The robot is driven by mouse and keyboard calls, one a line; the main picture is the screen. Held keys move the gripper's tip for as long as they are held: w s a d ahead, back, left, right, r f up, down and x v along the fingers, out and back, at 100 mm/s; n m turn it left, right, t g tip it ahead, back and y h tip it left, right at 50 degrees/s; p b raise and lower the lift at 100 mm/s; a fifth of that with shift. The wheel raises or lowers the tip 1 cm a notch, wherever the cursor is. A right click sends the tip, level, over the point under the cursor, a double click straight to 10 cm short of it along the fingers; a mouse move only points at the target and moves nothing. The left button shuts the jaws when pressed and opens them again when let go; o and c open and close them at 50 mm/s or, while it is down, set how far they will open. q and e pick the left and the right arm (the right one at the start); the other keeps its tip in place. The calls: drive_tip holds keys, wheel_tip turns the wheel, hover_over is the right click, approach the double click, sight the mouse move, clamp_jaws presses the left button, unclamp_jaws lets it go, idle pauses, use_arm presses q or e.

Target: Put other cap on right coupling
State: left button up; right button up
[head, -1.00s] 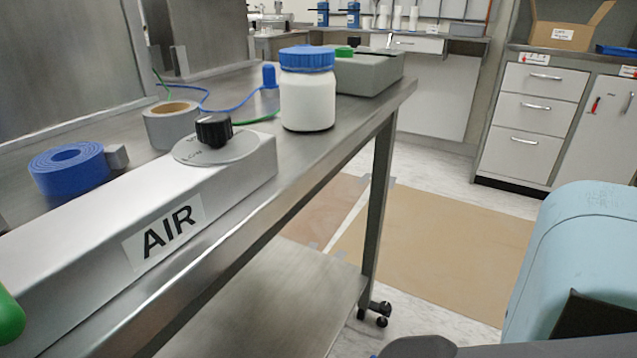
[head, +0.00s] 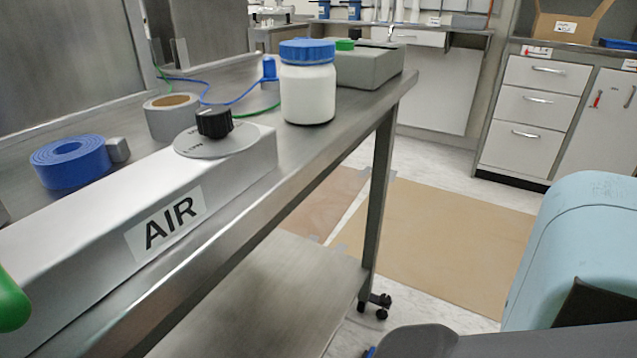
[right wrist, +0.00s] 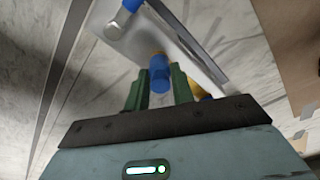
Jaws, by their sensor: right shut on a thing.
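In the right wrist view, my right gripper (right wrist: 160,85) has its green fingers shut on a small blue cap (right wrist: 159,72). Beyond it, near the top edge, a short metal fitting (right wrist: 117,24) has a blue piece (right wrist: 132,5) at its end; I cannot tell whether that is a fitted cap. A small yellow piece (right wrist: 203,92) shows partly behind the right finger; I cannot tell what it is. The head view shows my light blue right arm at the right, but not its fingers. My left gripper is not in view.
In the head view, a metal bench holds a long box marked AIR (head: 165,226), a blue roll (head: 70,162), a tape roll (head: 172,118) and a white jar (head: 307,92). A bare lower shelf (head: 270,300) lies below. Brown floor covering (head: 430,240) is clear beyond.

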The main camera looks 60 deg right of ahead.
drive_tip(key=shift+f, duration=0.1)
drive_tip(key=o, duration=1.5)
drive_tip(key=shift+o, duration=0.2)
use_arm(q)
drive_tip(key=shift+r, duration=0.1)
use_arm(e)
drive_tip(key=shift+r, duration=0.2)
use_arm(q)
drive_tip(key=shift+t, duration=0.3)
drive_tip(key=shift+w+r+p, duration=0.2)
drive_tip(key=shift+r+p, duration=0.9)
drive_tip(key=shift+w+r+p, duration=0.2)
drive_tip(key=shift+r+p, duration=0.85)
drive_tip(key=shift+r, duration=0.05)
use_arm(e)
drive_tip(key=shift+r, duration=2.35)
use_arm(q)
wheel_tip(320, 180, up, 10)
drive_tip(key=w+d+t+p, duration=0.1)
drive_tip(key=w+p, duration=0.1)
drive_tip(key=p, duration=0.7)
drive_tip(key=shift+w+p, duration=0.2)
drive_tip(key=shift+p, duration=0.1)
use_arm(e)
wheel_tip(320, 180, up, 11)
